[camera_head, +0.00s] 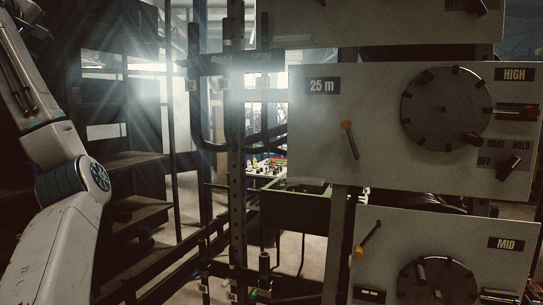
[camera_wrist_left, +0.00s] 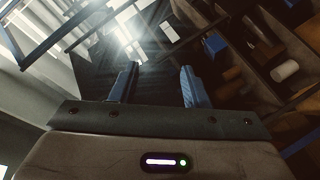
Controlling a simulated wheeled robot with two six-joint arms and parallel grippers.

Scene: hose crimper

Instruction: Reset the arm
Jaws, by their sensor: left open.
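My left arm (camera_head: 72,182) stands at the left side of the head view, white with a dark blue-ringed joint, its upper link raised out of the top left. Its gripper tips cannot be made out in that view. In the left wrist view my left gripper (camera_wrist_left: 157,72) is open, with two blue-grey fingers apart and nothing between them. Beyond the fingers are a dark surface and a shelf unit. My right gripper is in neither view.
Grey machine panels fill the right: one marked 25 m and HIGH (camera_head: 370,100) with a round dial (camera_head: 446,108), and a lower MID panel (camera_head: 400,238). A dark upright post (camera_head: 237,200) and stepped shelves (camera_head: 140,215) stand between. Shelves with boxes (camera_wrist_left: 215,44) show in the wrist view.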

